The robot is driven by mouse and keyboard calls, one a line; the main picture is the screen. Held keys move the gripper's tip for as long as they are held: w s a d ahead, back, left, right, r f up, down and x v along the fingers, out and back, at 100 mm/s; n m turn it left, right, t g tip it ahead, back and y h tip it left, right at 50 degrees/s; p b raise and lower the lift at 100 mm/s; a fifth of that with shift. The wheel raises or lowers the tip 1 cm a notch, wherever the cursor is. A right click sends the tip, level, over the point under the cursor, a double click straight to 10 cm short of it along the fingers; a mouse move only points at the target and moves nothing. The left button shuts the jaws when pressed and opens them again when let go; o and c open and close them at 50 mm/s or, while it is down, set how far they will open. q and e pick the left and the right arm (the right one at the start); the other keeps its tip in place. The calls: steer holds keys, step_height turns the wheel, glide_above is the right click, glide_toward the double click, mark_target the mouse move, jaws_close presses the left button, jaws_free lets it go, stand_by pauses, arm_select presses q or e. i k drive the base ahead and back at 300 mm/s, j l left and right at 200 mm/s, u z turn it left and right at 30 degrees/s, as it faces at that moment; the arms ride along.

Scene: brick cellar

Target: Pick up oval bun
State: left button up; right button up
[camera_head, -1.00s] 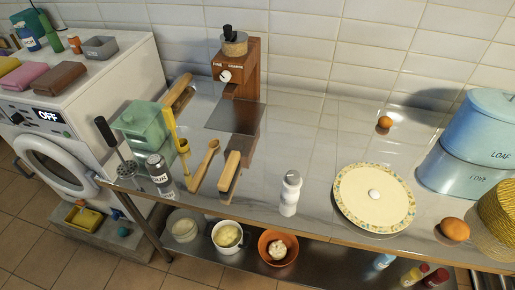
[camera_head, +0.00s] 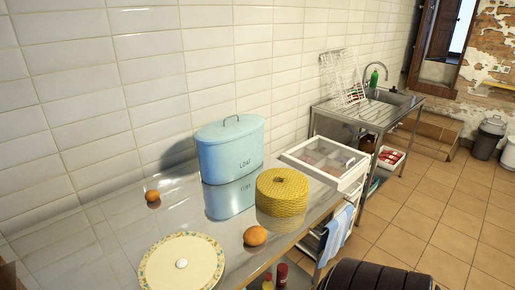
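An orange-brown, slightly oval bun (camera_head: 255,236) lies on the shiny metal counter near its front edge, between the patterned plate and the yellow woven basket. A smaller round orange-brown item (camera_head: 152,196) lies farther back by the tiled wall; I cannot tell whether it is a bun or an egg. Neither of my grippers is in view.
The plate (camera_head: 160,265) with a white knob is left of the bun. The yellow basket (camera_head: 282,193) and blue loaf tin (camera_head: 230,150) stand close behind it. A white drawer unit (camera_head: 325,160) adjoins the counter. Bottles stand below. A dark ribbed object (camera_head: 375,275) is at the bottom right.

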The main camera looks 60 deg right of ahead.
mark_target(255, 235)
steer(key=z, duration=1.7)
